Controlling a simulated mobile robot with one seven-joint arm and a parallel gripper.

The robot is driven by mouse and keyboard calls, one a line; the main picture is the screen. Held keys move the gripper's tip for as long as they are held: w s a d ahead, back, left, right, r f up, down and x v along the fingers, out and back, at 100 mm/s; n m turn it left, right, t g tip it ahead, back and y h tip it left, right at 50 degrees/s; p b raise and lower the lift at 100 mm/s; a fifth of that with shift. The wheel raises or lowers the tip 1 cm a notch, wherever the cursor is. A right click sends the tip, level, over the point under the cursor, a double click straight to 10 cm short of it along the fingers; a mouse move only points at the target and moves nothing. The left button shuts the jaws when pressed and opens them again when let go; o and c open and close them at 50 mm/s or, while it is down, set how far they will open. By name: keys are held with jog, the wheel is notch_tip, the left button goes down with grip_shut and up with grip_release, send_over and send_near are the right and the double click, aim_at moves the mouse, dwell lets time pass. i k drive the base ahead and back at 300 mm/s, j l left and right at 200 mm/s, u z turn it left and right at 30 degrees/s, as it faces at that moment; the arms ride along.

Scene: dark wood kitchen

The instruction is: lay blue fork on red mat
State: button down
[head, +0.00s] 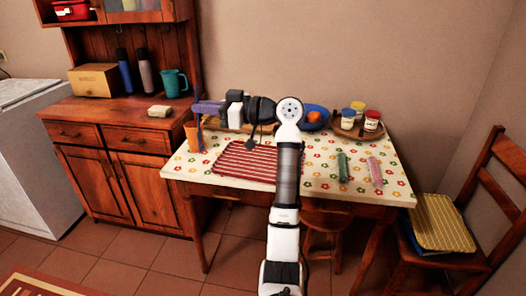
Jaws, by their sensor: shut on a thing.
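The red mat (240,163), striped with pale lines, lies flat on the flowered tablecloth left of the table's middle. My arm crosses in front of its right part. My gripper (197,108) is at the table's left end, above an orange cup (192,138).
A blue bowl (316,113) with orange fruit and a tray (348,130) of jars stand at the back right. A green item (343,167) and a pink item (375,171) lie on the right of the table (310,184). A chair (480,225) stands at right.

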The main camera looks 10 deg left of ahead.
aim_at(232, 157)
jog(key=i, duration=0.9)
